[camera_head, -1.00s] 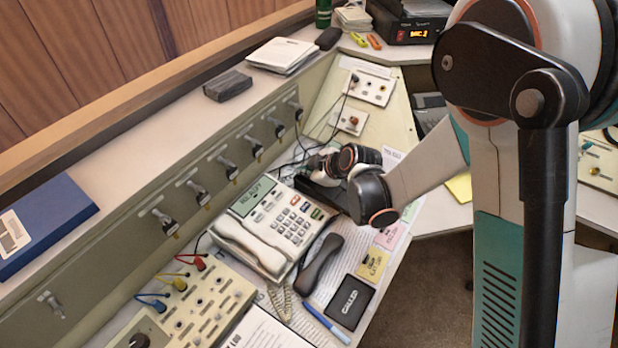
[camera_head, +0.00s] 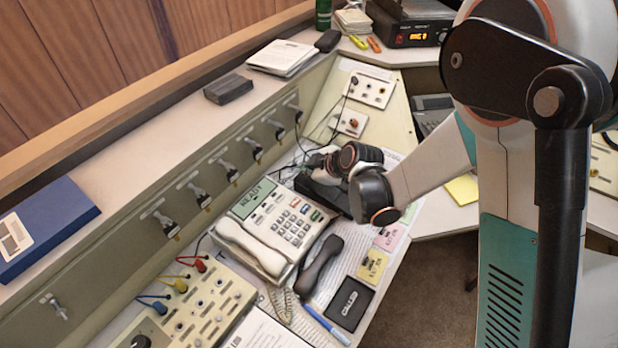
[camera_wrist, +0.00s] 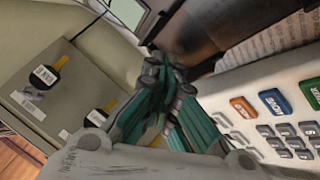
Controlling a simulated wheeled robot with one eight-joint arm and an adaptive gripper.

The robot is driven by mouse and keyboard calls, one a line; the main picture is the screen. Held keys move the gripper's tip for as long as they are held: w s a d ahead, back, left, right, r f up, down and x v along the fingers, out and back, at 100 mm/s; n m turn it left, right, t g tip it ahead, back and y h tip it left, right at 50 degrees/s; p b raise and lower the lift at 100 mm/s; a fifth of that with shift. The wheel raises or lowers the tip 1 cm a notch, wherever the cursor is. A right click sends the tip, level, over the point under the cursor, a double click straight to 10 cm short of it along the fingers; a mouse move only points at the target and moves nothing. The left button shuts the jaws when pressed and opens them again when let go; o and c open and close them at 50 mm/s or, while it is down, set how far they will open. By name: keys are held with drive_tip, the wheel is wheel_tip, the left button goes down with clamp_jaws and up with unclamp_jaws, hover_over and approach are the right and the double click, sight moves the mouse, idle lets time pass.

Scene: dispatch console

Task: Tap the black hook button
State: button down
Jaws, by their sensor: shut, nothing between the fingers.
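The desk phone (camera_head: 275,225) is cream, with a lit display reading READY, a keypad and a pale handset (camera_head: 250,248) on its left side. In the wrist view the phone's keypad (camera_wrist: 285,140) shows at the right, with orange, blue and green keys above it. I cannot make out a black hook button for certain. A black box-like unit (camera_head: 330,195) lies behind the phone, partly hidden by my wrist; a dark body shows at the top of the wrist view (camera_wrist: 215,25). My gripper (camera_wrist: 165,60) is shut and empty, its tips near that dark body; contact cannot be told.
A dark handset (camera_head: 320,265) lies right of the phone. A panel with hanging keys (camera_head: 198,195) runs behind; a patch panel (camera_head: 195,310) stands in front.

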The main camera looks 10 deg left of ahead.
sight(310, 184)
idle(0.3)
drive_tip(key=r+p, duration=0.2)
drive_tip(key=r, duration=0.1)
drive_tip(key=r+p, duration=0.1)
drive_tip(key=r, duration=0.1)
drive_tip(key=shift+s+d, duration=0.15)
drive_tip(key=shift+d, duration=0.2)
idle(0.9)
